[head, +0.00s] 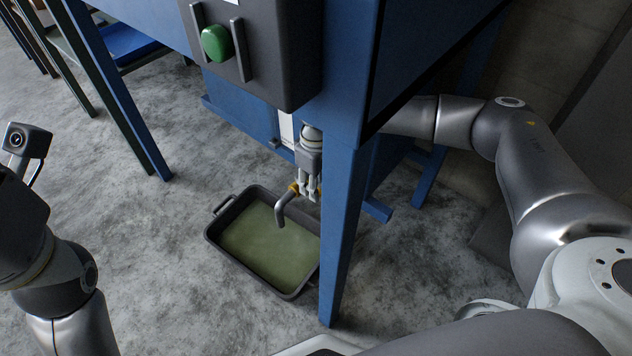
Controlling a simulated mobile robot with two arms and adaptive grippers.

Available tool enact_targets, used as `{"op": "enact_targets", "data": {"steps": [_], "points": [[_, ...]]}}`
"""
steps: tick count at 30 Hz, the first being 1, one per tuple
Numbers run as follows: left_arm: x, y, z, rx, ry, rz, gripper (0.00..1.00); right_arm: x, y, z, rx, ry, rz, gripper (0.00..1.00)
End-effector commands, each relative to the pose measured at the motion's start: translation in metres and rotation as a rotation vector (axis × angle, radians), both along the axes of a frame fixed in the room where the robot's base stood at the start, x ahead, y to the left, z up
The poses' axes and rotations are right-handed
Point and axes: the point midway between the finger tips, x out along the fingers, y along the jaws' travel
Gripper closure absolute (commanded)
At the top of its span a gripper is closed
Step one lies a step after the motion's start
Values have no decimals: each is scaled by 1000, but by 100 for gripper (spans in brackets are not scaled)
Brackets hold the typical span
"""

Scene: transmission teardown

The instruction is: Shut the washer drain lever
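The washer's drain is a grey bent spout (285,207) with a brass-coloured fitting (293,188) at its top, under the blue washer frame. The drain lever itself cannot be made out; my gripper covers the area beside the fitting. My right gripper (311,190) reaches from behind the blue leg and points down, with its fingers right beside the fitting. Whether it touches the lever, and how far its fingers are apart, is too small to tell. My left arm is at the lower left edge, and its gripper fingers are not visible.
A dark drip tray (245,271) with greenish liquid stands on the floor under the spout. A blue leg (345,230) stands just right of my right gripper. A grey control box (285,55) with a green button (216,43) hangs above.

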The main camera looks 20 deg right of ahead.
Motion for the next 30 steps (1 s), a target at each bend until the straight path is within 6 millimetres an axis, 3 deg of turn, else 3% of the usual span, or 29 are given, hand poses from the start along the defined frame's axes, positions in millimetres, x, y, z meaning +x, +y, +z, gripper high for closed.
{"op": "enact_targets", "data": {"steps": [8,21,30], "points": [[-1,0,1,3,-5,1,100,0,0,6,2,-1,-1,64],[0,0,0,0,-1,0,100,0,0,69,0,-1,0,64],[0,0,0,0,0,0,100,0,0,75,0,1,-1,64]]}}
